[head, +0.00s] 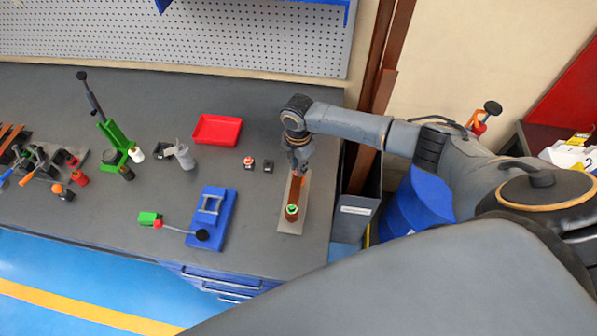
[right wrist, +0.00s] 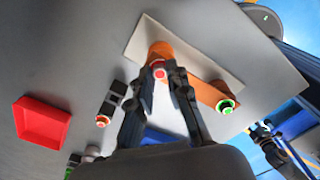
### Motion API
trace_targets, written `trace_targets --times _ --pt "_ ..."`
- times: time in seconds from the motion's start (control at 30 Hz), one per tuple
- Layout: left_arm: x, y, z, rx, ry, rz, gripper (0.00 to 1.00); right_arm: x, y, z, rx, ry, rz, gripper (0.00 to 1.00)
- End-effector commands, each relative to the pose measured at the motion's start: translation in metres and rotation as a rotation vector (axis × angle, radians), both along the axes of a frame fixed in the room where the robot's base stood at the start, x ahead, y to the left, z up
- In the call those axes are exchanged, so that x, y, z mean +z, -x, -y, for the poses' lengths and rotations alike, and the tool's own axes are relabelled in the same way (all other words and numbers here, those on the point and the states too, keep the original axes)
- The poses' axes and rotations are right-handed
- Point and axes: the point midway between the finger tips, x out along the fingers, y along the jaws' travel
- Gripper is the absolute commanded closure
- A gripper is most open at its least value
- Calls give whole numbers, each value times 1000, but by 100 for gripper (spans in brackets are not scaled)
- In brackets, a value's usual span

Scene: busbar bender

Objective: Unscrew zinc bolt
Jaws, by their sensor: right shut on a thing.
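My right gripper (head: 298,168) points down over the far end of a copper bar (head: 297,189) on a pale plate (head: 284,226). In the right wrist view the fingers (right wrist: 168,72) are shut around a small bolt with a red ring (right wrist: 159,71) at one end of the bar. The fingers partly hide the bolt, and I cannot tell its metal from its colour. A second bolt with a green ring (head: 291,211) stands on the bar's near end; it also shows in the right wrist view (right wrist: 226,106). My left gripper is not in view.
A red tray (head: 217,129), a small red-topped part (head: 249,162) and a black block (head: 268,165) are left of the plate. A blue bending tool (head: 211,216) and a green press (head: 117,143) stand farther left. A grey bin (head: 357,213) is beside the bench's right edge.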

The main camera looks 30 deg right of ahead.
Motion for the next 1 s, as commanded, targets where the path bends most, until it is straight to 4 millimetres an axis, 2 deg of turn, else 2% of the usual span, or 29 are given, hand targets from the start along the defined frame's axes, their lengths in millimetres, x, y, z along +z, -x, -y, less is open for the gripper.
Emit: trace_targets --times 0.3,0.73,1.0 --pt "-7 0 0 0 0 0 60 0 0 0 400 0 1 100" --pt "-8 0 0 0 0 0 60 0 0 -1 475 -1 2 100" --pt "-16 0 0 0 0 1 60 0 0 -1 825 0 3 100"
